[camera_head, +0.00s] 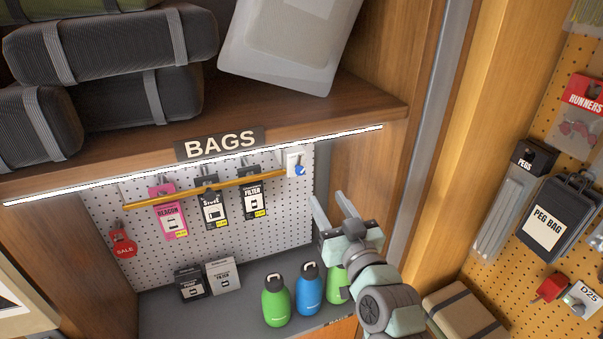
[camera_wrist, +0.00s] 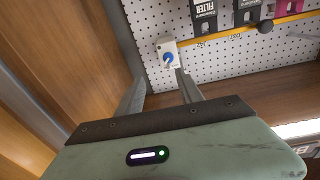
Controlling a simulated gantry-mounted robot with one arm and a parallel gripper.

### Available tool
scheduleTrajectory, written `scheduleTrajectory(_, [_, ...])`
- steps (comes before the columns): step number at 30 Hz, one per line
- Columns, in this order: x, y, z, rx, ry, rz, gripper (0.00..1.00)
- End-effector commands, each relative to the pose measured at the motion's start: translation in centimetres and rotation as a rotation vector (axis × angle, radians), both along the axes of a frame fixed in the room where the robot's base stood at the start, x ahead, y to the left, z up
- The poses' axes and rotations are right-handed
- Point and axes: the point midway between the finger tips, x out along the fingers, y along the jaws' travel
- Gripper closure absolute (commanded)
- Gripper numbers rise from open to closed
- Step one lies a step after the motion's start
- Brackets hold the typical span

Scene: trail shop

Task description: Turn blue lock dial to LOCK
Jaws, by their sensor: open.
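The blue lock dial (camera_head: 300,169) sits on a small white plate (camera_head: 293,159) at the right end of the yellow hanging rail. The dial also shows in the wrist view (camera_wrist: 169,58), just beyond my fingertips and between their lines. Its pointing and any LOCK marking are too small to read. My gripper (camera_head: 332,202) is open and empty, with its two fingers apart. In the head view it is below and to the right of the dial, apart from it.
The yellow rail (camera_head: 200,194) carries several hanging packs on a white pegboard. Green and blue bottles (camera_head: 308,290) stand on the grey shelf below, close to my arm. A wooden side wall (camera_head: 362,150) is to the right. The BAGS shelf (camera_head: 375,95) overhangs above.

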Motion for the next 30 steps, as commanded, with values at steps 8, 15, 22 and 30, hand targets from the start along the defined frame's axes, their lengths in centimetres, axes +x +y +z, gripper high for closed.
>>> scheduleTrajectory(8, [0.2, 1.6, 0.4, -0.056, 0.036, 0.055, 0.56])
scheduleTrajectory(15, [4.2, 3.2, 0.6, -0.055, 0.035, 0.055, 0.56])
scheduleTrajectory(22, [7.6, 4.5, 0.5, -0.053, 0.033, 0.053, 0.56])
scheduleTrajectory(30, [9.3, 5.1, 0.5, -0.054, 0.030, 0.050, 0.56])
